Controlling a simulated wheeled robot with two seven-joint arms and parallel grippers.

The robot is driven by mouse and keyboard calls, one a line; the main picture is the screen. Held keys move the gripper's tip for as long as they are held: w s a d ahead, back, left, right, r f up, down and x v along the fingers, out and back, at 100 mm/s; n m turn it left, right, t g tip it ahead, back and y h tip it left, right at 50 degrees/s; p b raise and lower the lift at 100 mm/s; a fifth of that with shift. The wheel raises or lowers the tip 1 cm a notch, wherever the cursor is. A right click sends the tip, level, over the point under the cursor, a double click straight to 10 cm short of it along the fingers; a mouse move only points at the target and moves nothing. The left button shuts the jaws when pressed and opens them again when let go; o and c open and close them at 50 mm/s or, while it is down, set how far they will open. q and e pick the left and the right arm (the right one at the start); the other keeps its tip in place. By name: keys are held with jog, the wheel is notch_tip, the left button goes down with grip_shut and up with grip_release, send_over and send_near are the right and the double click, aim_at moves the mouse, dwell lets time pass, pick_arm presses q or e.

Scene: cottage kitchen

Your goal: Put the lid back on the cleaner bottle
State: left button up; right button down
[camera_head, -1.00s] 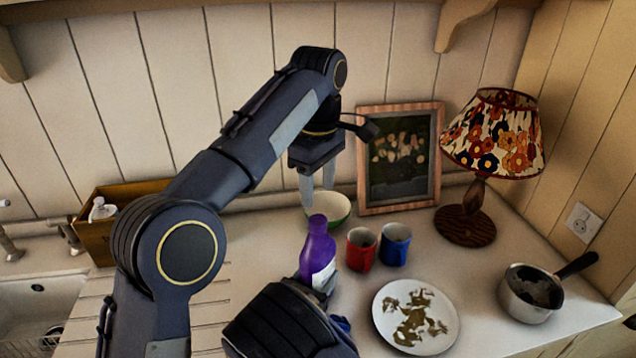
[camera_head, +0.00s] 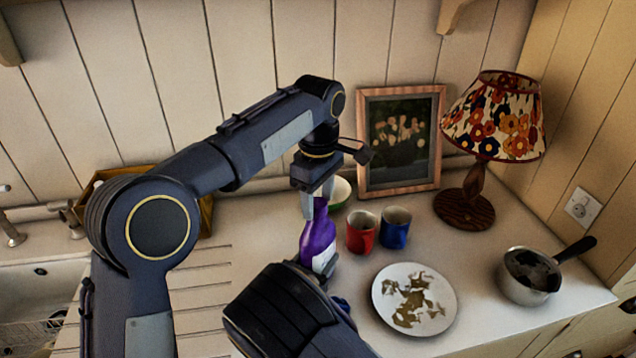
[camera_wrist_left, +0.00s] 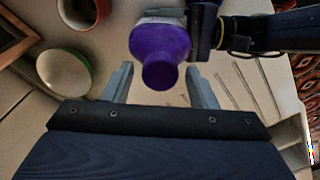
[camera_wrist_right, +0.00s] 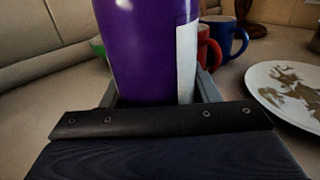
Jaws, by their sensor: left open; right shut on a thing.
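The purple cleaner bottle (camera_head: 318,240) with a white label stands upright between the two arms. My right gripper (camera_wrist_right: 155,88) is shut on its body. My left gripper (camera_head: 318,203) points down at the top of the bottle, open, with its fingers on either side of it. In the left wrist view the bottle (camera_wrist_left: 160,45) shows from above between the open fingers, with a gap on each side. Its top is a round purple end; I cannot tell whether this is the lid or the bare neck. No separate lid shows in any view.
A red mug (camera_head: 361,232) and a blue mug (camera_head: 395,228) stand just right of the bottle. A green-and-white bowl (camera_wrist_left: 64,70) is behind it. A dirty plate (camera_head: 447,300), a saucepan (camera_head: 530,277), a lamp (camera_head: 493,125) and a picture frame (camera_head: 441,140) are further right.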

pick_arm(q)
jog(key=shift+f, duration=0.3)
jog(key=c, duration=1)
jog(key=m, duration=1.2)
jog(key=shift+m, duration=0.4)
jog(key=m, duration=0.7)
jog(key=shift+m, duration=0.3)
jog(key=m, duration=0.7)
jog(key=o, duration=1.1)
